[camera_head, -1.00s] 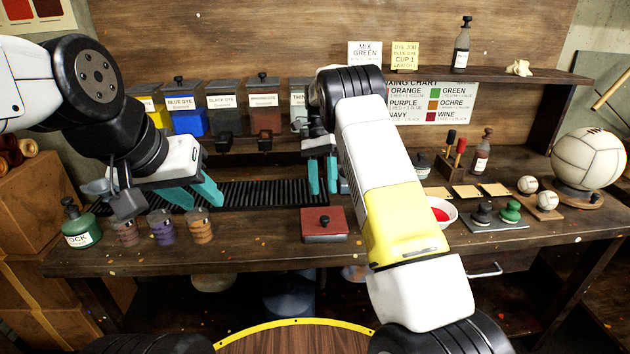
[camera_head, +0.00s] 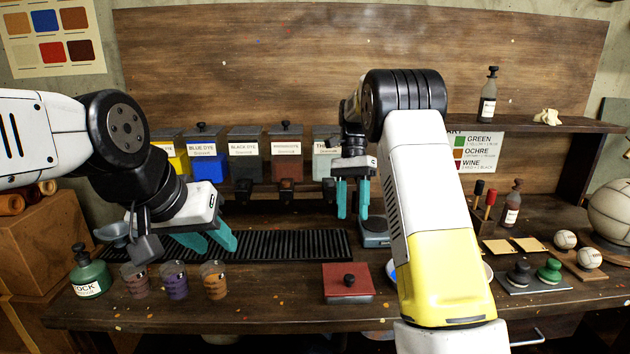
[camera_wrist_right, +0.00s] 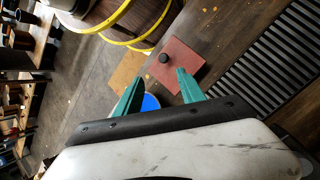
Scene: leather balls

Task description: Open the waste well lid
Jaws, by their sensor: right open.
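The waste well lid appears to be the dark red square plate with a black round knob (camera_head: 348,285), lying flat at the bench's front edge. It also shows in the right wrist view (camera_wrist_right: 187,58), beyond the fingertips. My right gripper (camera_head: 352,198) is open and empty, with teal fingers pointing down, above and behind the lid in the head view and apart from it. In the wrist view my right gripper (camera_wrist_right: 157,88) has its fingers spread, one tip overlapping the lid's near corner. My left gripper (camera_head: 215,240) looks open and empty, over the left end of the black grate.
Several small cups (camera_head: 175,282) and a green bottle (camera_head: 90,275) stand left of the lid. Dye bins (camera_head: 245,155) line the back. A black slotted grate (camera_head: 285,245) runs behind the lid. My right forearm hides a bowl at its right. Stamps (camera_head: 548,270) stand further right.

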